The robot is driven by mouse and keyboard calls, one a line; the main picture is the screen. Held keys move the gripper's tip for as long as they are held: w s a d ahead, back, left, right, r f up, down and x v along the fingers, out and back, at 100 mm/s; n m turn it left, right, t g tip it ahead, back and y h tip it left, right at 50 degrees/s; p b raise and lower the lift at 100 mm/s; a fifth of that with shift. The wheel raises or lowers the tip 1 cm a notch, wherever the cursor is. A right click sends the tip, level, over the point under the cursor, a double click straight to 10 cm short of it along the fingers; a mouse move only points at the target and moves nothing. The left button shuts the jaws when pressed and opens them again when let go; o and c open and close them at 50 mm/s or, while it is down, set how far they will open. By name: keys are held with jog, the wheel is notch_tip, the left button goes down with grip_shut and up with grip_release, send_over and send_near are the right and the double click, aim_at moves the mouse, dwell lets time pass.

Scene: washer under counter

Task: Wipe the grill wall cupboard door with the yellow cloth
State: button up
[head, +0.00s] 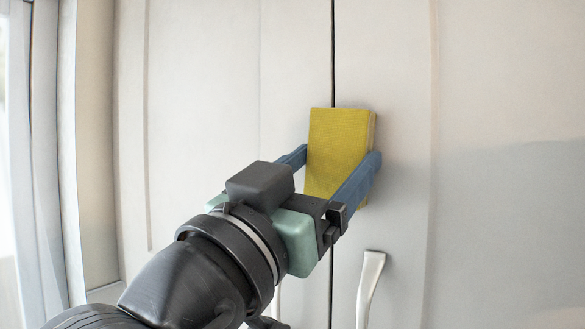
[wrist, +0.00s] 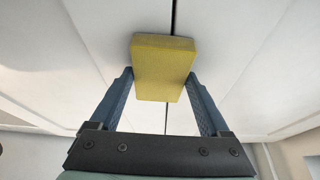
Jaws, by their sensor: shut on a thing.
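The yellow cloth (head: 338,145) is a folded, block-like pad, held between the two blue fingers of my gripper (head: 333,172). My gripper is shut on it. In the wrist view the cloth (wrist: 162,68) sits between the fingertips (wrist: 160,85), its far end toward the white doors. The white cupboard doors (head: 220,90) fill the head view, with a dark vertical gap between them behind the cloth. The cloth is at or very near the door surface, across the gap; I cannot tell if it touches. Which door is the grill one is not marked.
A pale handle (head: 369,285) stands out from the right door, below and right of my gripper. A second handle is mostly hidden behind my gripper. A pale frame or wall edge (head: 95,150) runs up the left side. The upper door faces are clear.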

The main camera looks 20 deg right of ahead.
jog(key=shift+s+a+b, duration=0.25)
jog(key=shift+s+a, duration=0.7)
jog(key=shift+a, duration=0.25)
jog(key=shift+s+a+b, duration=0.25)
jog(key=shift+s+a, duration=0.65)
jog(key=shift+a, duration=0.25)
jog(key=shift+s+a+b, duration=0.35)
jog(key=shift+s+a, duration=0.55)
jog(key=shift+a, duration=0.3)
jog(key=shift+d, duration=0.1)
